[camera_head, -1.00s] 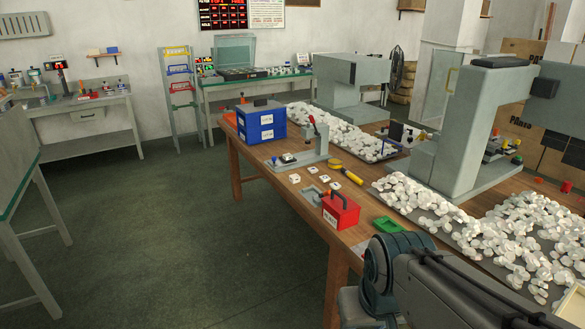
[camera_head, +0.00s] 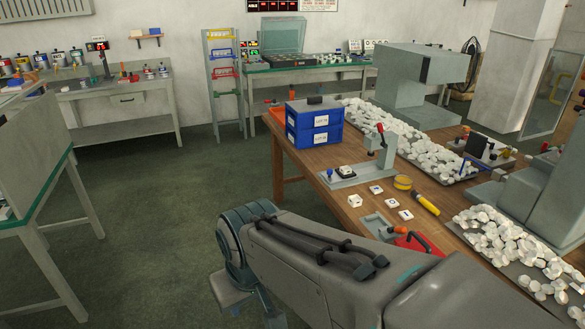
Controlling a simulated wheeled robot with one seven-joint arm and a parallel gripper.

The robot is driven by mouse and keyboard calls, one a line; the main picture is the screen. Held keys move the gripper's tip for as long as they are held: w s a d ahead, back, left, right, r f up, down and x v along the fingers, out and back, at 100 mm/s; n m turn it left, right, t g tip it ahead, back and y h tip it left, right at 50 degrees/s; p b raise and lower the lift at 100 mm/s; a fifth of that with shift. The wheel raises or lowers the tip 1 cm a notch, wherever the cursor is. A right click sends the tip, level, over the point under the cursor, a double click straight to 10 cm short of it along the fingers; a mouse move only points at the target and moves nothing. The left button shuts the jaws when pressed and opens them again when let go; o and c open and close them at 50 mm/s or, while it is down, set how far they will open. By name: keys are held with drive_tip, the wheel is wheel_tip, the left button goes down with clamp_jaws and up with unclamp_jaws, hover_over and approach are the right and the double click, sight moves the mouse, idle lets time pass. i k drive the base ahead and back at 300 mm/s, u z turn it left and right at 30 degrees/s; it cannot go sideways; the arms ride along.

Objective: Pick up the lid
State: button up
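I cannot tell for certain which thing is the lid. The workbench (camera_head: 285,140) holds a stack of two blue boxes (camera_head: 314,121) with a small dark piece (camera_head: 315,100) on top. To their right stands a grey press fixture (camera_head: 352,178) with a red-topped lever and a small white part in it. A red box (camera_head: 411,241) with a handle is mostly hidden behind my arm. Small white square pieces (camera_head: 391,202) lie on the bench in front of the fixture. My arm crosses the lower middle of the view; my gripper is not in view.
White parts fill trays (camera_head: 503,246) along the bench, beside large grey machines (camera_head: 420,75). A yellow-handled tool (camera_head: 426,204) and a yellow roll (camera_head: 402,182) lie near the front. Another table (camera_head: 45,205) stands at left. The floor (camera_head: 150,230) between is clear.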

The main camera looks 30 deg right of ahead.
sight(375, 189)
drive_tip(key=z, duration=0.15)
drive_tip(key=i, duration=1.35)
drive_tip(key=z, duration=1.45)
drive_tip(key=i, duration=0.75)
drive_tip(key=z, duration=0.7)
drive_tip(key=i, duration=0.5)
drive_tip(key=u, duration=0.05)
